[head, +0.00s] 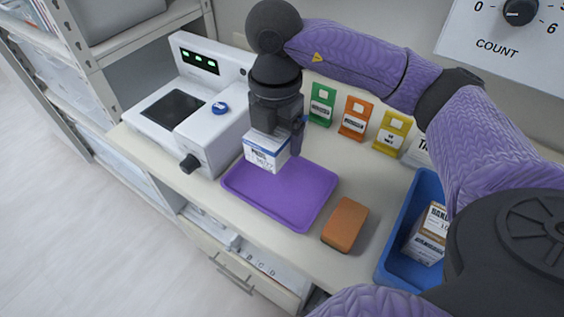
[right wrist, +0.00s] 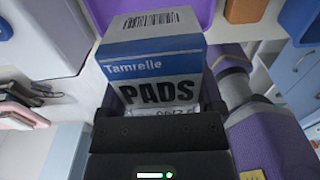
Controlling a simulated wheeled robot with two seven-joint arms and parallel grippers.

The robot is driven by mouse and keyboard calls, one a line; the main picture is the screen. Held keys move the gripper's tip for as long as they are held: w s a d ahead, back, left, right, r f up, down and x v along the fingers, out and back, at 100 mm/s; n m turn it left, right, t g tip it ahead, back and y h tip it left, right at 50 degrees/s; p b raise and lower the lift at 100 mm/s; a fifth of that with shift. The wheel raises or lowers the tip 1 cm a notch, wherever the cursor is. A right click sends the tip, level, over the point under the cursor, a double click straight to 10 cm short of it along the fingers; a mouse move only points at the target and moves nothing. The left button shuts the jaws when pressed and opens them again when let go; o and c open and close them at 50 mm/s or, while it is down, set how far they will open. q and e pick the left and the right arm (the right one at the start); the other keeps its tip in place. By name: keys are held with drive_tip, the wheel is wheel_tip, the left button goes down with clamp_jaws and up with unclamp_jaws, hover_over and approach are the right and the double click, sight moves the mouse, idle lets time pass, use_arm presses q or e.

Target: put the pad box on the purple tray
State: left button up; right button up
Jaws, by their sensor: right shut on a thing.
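The pad box (head: 266,153), white with a blue band, is in my right gripper (head: 278,130). In the right wrist view the box (right wrist: 155,70) shows the words "Tamrelle" and "PADS" and sits between the jaws. The gripper points down and is shut on it. The box is over or beside the back left corner of the purple tray (head: 285,192); I cannot tell whether it touches the tray. The tray is bare where I see it. My left gripper is not in view.
A white device (head: 205,125) with a blue knob stands close left of the box. An orange-brown block (head: 345,224) lies right of the tray. A blue bin (head: 400,267) holds boxes farther right. Green (head: 321,104), orange (head: 356,118) and yellow (head: 392,132) holders line the back.

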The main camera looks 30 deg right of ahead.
sight(280, 185)
drive_tip(key=f+n+b, duration=0.1)
drive_tip(key=f, duration=0.3)
drive_tip(key=w+d+f+n+b, duration=0.1)
drive_tip(key=f+n+b, duration=0.1)
drive_tip(key=f, duration=0.3)
drive_tip(key=w+f+n+b, duration=0.1)
drive_tip(key=f+b, duration=0.1)
drive_tip(key=f, duration=0.3)
drive_tip(key=shift+d, duration=0.4)
drive_tip(key=shift+f, duration=0.3)
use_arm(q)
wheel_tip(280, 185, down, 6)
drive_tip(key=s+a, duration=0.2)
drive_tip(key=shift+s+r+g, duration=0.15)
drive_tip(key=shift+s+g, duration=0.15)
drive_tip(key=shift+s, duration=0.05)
use_arm(e)
drive_tip(key=shift+r, duration=0.1)
